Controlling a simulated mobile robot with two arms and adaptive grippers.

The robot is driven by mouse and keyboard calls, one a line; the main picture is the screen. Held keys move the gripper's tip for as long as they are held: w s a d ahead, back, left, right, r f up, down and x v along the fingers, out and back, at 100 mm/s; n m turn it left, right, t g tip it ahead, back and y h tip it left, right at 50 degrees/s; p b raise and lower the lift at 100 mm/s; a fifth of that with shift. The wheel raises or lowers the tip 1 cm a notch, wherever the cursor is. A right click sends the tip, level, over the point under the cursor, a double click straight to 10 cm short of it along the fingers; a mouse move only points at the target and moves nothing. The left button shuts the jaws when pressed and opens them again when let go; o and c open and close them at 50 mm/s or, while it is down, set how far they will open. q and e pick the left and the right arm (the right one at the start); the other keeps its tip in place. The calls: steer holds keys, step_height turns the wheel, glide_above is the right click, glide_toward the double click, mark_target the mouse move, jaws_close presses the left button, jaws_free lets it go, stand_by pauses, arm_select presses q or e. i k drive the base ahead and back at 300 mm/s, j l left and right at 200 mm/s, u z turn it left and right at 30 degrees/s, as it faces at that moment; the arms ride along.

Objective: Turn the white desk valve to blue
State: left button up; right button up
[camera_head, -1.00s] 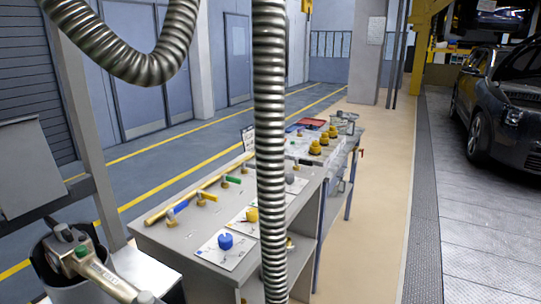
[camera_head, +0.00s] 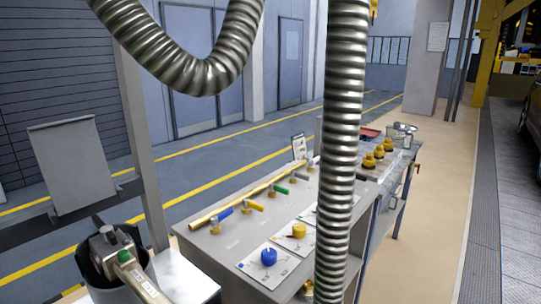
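On the grey desk (camera_head: 240,243), a blue knob (camera_head: 269,257) stands on a white card near the front edge. A yellow knob (camera_head: 298,230) stands on another card behind it. Further back, a third white card is partly hidden by the hanging hose. I cannot see a white valve; the hose covers the area where a pale grey knob showed earlier. A row of small brass valves runs beside a long yellow bar (camera_head: 240,198), with a blue handle (camera_head: 225,213) and a green handle (camera_head: 280,189).
A ribbed metal hose (camera_head: 340,140) hangs in front of the desk; another loops (camera_head: 190,65) at upper left. Several yellow fittings (camera_head: 369,160) stand further back. The beige floor (camera_head: 425,230) right is clear.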

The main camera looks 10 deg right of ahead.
mark_target(310, 163)
steer(key=i+l+u, duration=0.25)
steer(key=l+u, duration=0.25)
steer(key=l, duration=0.2)
steer(key=i+l+u, duration=0.1)
steer(key=l+u, duration=0.45)
steer(key=l, duration=0.25)
